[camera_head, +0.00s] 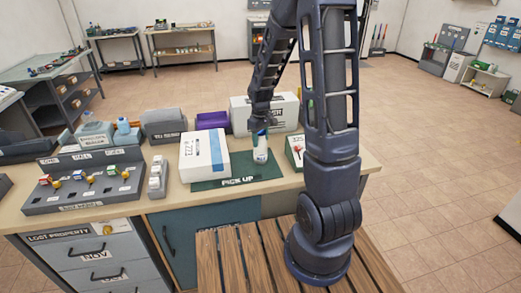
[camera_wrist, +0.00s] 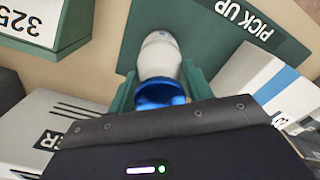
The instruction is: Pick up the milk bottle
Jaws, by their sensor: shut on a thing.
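The milk bottle (camera_head: 260,150) is white with a blue cap. It stands upright on the green pick-up mat (camera_head: 235,183) on the counter, or just above it; I cannot tell which. My gripper (camera_head: 261,131) comes down over it from above and is shut on its upper part. In the wrist view the bottle (camera_wrist: 159,58) lies between the two green fingers of my gripper (camera_wrist: 160,85), with its blue cap (camera_wrist: 160,94) nearest the palm. The mat's "PICK UP" lettering shows at the top of the wrist view (camera_wrist: 262,35).
A white box with a blue stripe (camera_head: 205,154) stands left of the bottle. A green-sided box marked 325 (camera_head: 295,150) stands close on the right. A large white box (camera_head: 283,113) and a purple bin (camera_head: 212,120) are behind. A key rack (camera_head: 85,180) is at left.

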